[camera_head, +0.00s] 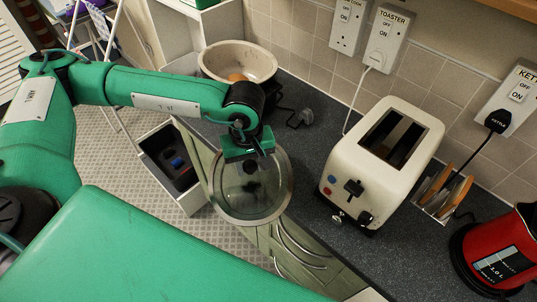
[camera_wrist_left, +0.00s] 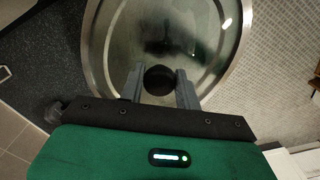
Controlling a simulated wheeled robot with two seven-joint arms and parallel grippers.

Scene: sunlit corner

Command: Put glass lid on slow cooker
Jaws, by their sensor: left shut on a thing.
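The round glass lid (camera_head: 243,208) has a metal rim and a black knob. My left gripper (camera_head: 249,162) is shut on the knob and holds the lid near the counter's front edge, partly over the floor. In the left wrist view, the fingers sit on both sides of the black knob (camera_wrist_left: 159,80), with the clear glass lid (camera_wrist_left: 195,40) beyond them. The cream round pot (camera_head: 238,57), which looks like the slow cooker, stands open at the back of the counter. Something orange-brown shows inside, and my arm partly hides its front. My right gripper is out of view.
A cream toaster (camera_head: 385,160) stands right of the lid on the dark counter (camera_head: 300,150). A toast rack (camera_head: 442,192) and red kettle (camera_head: 500,255) are farther right. A plug and cable (camera_head: 300,118) lie near the pot. An open drawer (camera_head: 172,160) is below left.

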